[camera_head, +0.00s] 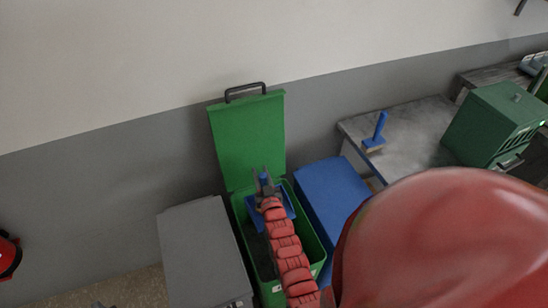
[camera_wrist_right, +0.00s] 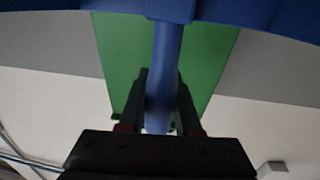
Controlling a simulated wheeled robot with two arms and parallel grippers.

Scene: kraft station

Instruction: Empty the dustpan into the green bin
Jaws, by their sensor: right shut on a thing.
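The green bin (camera_head: 316,246) stands open against the wall, its green lid (camera_head: 247,135) raised behind it. My right arm reaches over the bin from the front. My right gripper (camera_head: 264,180) is at the back of the bin opening, in front of the raised lid, shut on the handle of the blue dustpan (camera_head: 290,203). The pan is over or inside the opening, partly hidden by my arm, and its exact tilt and contents cannot be told. In the right wrist view the blue handle (camera_wrist_right: 164,60) runs between the fingers (camera_wrist_right: 160,98). My left gripper is not seen.
A grey closed bin (camera_head: 200,245) stands left of the green bin and a blue closed bin (camera_head: 332,192) right of it. A blue-handled brush (camera_head: 376,135) is on the grey worktop (camera_head: 425,125), beside a green box-like machine (camera_head: 490,125). A red object (camera_head: 8,255) is at far left.

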